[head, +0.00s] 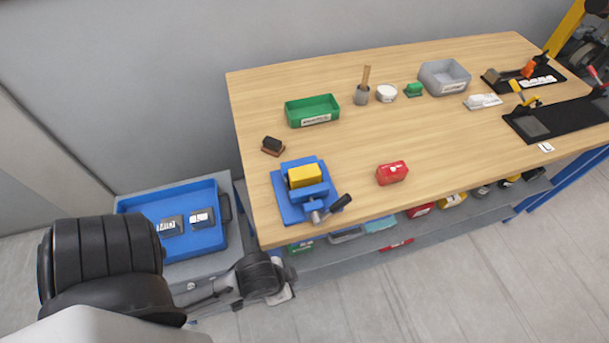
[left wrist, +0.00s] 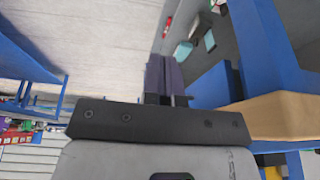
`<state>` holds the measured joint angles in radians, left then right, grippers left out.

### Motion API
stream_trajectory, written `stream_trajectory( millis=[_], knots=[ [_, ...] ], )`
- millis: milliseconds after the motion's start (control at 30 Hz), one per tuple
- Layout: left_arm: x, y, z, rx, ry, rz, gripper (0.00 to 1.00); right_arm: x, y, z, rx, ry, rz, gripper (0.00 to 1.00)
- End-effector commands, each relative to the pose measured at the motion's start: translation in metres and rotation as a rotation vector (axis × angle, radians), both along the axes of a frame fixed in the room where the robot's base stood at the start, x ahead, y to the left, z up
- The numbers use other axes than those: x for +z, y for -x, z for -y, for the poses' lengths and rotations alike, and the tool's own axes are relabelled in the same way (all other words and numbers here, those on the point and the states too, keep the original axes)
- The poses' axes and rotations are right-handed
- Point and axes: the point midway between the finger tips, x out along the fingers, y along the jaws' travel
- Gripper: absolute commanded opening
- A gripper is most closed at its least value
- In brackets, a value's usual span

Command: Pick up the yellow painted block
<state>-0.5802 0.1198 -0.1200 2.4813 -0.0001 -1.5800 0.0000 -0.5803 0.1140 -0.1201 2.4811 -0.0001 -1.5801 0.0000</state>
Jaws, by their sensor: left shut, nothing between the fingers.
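The yellow painted block (head: 304,175) sits in the jaws of a blue vise (head: 288,209) at the near left corner of the wooden workbench (head: 340,212). The vise has a dark handle pointing right. My left arm comes in from the lower left and ends just off the bench's front edge, below the vise. My left gripper shows in the left wrist view (left wrist: 166,80), its fingers together and empty. The yellow block is not visible in that view. My right gripper is in neither view.
A dark brush-like block (head: 272,146) lies behind the vise, and a red block (head: 391,173) lies to its right. A green bin (head: 312,110) stands further back. A blue tray (head: 222,248) with two dark items is left of the bench. The bench's front middle is clear.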

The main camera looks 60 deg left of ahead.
Motion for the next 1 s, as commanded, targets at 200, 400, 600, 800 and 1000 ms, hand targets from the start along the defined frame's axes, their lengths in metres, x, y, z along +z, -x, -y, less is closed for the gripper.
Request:
stream_trajectory(
  millis=[200, 400, 600, 800, 1000],
  knots=[
    [-0.0002, 0.0, -0.0001, 0.0, 0.0, -0.001, 0.0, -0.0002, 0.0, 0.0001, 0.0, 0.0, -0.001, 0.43],
    [-0.0004, 0.0, -0.0001, 0.0, 0.0, -0.001, 0.01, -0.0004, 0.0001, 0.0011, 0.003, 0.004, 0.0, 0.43],
    [-0.0004, 0.0, -0.0001, 0.0, 0.0, -0.001, 0.2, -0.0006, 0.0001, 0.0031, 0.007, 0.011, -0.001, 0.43],
    [-0.0005, 0.0, -0.0001, 0.0, 0.0, -0.001, 0.39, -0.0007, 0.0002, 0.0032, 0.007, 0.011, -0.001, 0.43],
    [-0.0006, 0.0001, -0.0001, 0.0, 0.0, -0.001, 0.58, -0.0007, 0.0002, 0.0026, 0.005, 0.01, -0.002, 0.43]
  ],
)
